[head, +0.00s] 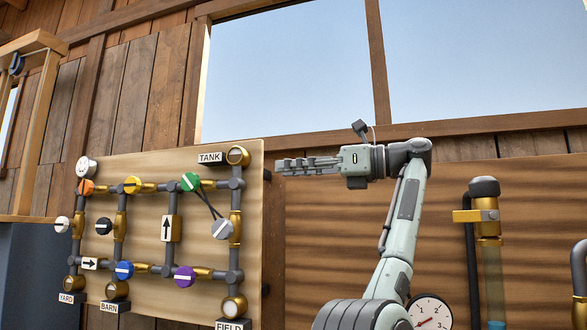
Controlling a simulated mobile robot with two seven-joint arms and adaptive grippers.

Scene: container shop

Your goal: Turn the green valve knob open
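The green valve knob (189,181) is on the upper pipe of the wooden valve board (145,205). My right gripper is out of view.
Yellow (132,185), orange (86,187), black (103,226), blue (124,270) and purple (184,276) knobs sit close by on the pipes. A TANK label (210,157) is above the green knob. A gauge (430,313) and a brass-fitted pipe (487,225) stand right.

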